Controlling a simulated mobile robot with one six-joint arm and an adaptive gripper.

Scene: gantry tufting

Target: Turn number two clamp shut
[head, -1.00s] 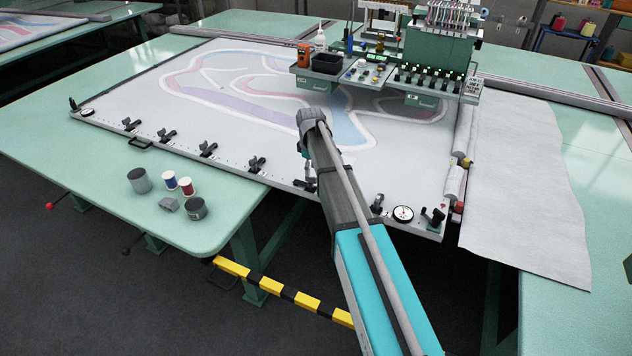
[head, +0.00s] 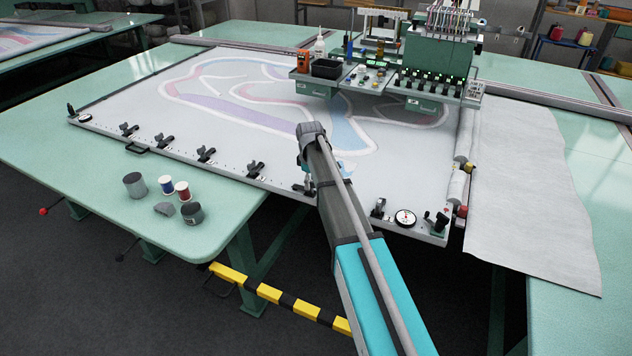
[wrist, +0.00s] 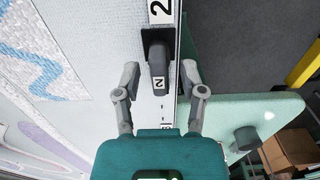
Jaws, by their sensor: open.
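The number two clamp (wrist: 158,58) is a dark grey lever on a black base, beside a large printed 2 (wrist: 160,11) on the frame's edge strip. A small white tag with a 2 sits on the lever's near end. My gripper (wrist: 162,76) is open, with one finger on each side of that lever end; a gap shows on both sides. In the head view my gripper (head: 309,182) is at the front edge of the frame (head: 225,180), largely hidden by my arm. I cannot tell how far the lever is turned.
Several similar clamps (head: 255,169) line the front edge, with one (head: 378,207) to the right, near a round dial (head: 405,218). A yellow-black bar (head: 280,297) is below. The tufting head (head: 435,60) stands behind.

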